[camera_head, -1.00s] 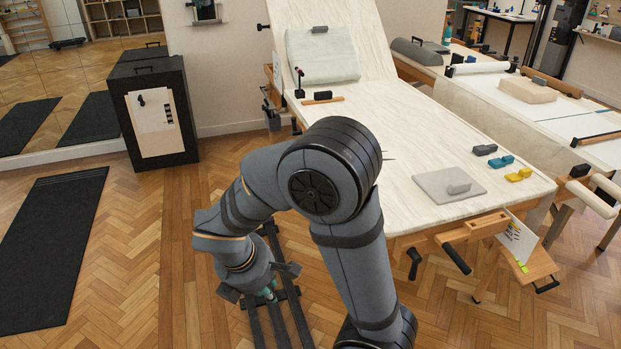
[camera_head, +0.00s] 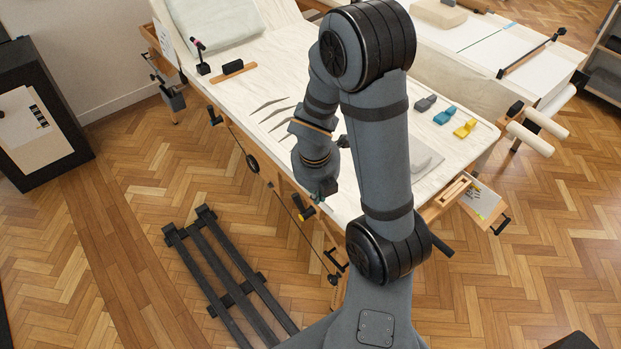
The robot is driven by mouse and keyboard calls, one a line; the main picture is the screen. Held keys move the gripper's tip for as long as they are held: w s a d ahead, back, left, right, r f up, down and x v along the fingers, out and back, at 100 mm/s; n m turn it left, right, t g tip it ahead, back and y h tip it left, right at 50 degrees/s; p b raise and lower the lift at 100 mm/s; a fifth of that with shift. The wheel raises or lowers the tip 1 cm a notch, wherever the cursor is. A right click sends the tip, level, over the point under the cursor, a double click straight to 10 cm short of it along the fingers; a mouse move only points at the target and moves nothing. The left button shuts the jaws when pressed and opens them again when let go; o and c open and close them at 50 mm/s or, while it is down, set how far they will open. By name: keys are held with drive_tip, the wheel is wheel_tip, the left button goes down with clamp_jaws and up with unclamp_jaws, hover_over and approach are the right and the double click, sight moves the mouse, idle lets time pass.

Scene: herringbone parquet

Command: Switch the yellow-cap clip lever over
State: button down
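A small yellow-tipped black part (camera_head: 307,213), which looks like the yellow-cap clip lever, sits at the near long side of the treatment table (camera_head: 260,85). It is small in the head view, and I cannot tell which way the lever lies. My gripper (camera_head: 327,190) hangs pointing down at the table's side edge, just above and to the right of that yellow tip. Only a little of it shows, with a teal patch; its fingers are too small and hidden to judge. I cannot tell whether it touches the lever.
Grey (camera_head: 426,103), teal (camera_head: 445,115) and yellow (camera_head: 465,128) blocks lie at the table's right end, near a grey pad (camera_head: 428,160) partly behind my arm. A black stand with a red tip (camera_head: 201,57) stands at the far left. A dark floor rack (camera_head: 230,285) lies below.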

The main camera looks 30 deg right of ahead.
drive_tip(key=n, duration=0.3)
drive_tip(key=n+t+b, duration=0.1)
drive_tip(key=n+b, duration=0.3)
drive_tip(key=b, duration=0.4)
hover_over(303, 208)
drive_tip(key=s, duration=0.2)
wheel_tip(303, 208, down, 11)
drive_tip(key=shift+w+a+y, duration=0.3)
drive_tip(key=shift+y, duration=0.1)
drive_tip(key=shift+r+p, duration=0.1)
drive_tip(key=shift+p, duration=0.2)
drive_tip(key=shift+r+p, duration=0.1)
drive_tip(key=shift+p, duration=0.35)
drive_tip(key=shift+w+g+p, duration=0.25)
drive_tip(key=shift+g+p, duration=0.15)
drive_tip(key=shift+p, duration=0.5)
